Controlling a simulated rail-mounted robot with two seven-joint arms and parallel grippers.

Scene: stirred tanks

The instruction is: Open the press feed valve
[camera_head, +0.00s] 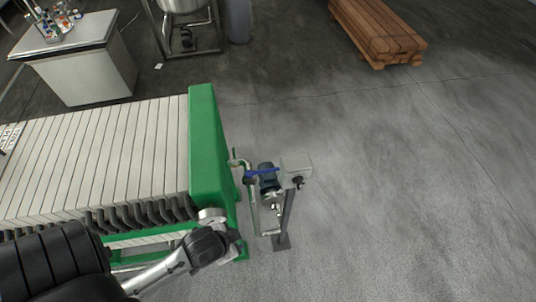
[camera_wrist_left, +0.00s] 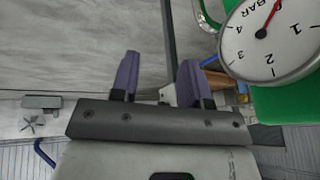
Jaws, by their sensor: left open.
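The press feed valve with its blue lever (camera_head: 262,172) sits on the pipe beside the green end plate (camera_head: 206,140) of the filter press in the head view. The lever lies roughly level, pointing across the picture. My left arm comes in from the lower left, low in front of the press, and its wrist is left of and nearer than the valve. In the left wrist view my left gripper (camera_wrist_left: 160,82) has its two purple fingers apart with nothing held between them. A blue strip shows behind the right finger; I cannot tell whether it is the lever.
A pressure gauge (camera_wrist_left: 270,38) is close to the right finger; it also shows in the head view (camera_head: 212,215). Timber (camera_head: 378,32) lies at the back. The floor on the right is clear.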

